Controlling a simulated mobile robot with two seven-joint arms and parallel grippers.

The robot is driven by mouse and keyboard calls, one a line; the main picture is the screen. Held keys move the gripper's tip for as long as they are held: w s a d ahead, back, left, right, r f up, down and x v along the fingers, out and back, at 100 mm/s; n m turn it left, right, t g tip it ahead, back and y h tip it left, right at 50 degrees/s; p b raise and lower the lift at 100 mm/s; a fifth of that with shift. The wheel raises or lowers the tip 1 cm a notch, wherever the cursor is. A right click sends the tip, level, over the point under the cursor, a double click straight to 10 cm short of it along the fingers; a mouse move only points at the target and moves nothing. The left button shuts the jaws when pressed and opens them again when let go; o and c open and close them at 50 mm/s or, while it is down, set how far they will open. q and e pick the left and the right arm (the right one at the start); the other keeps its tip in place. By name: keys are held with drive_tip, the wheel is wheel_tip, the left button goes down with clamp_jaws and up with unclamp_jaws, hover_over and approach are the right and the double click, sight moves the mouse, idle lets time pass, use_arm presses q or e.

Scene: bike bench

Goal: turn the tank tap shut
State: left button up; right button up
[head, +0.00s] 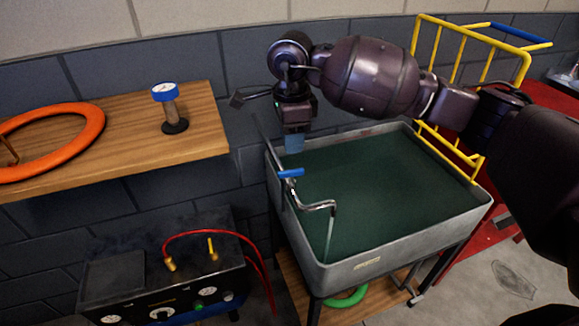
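The grey tank (365,262) stands against the wall, filled with dark green water. Its tap has a blue handle (290,173) at the tank's left rim and a bent chrome spout (318,206) reaching over the water. A thin pale stream (329,238) seems to run down from the spout. My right gripper (293,144) points down above the tank's back left corner, a little above the blue handle and apparently apart from it. Only one bluish fingertip area shows, so its opening is unclear. My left gripper is out of view.
A yellow rack (430,45) stands behind the tank at right.

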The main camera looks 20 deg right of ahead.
sight(291, 170)
wheel_tip(291, 170, down, 9)
drive_tip(key=shift+r, duration=0.2)
idle(0.3)
clamp_jaws()
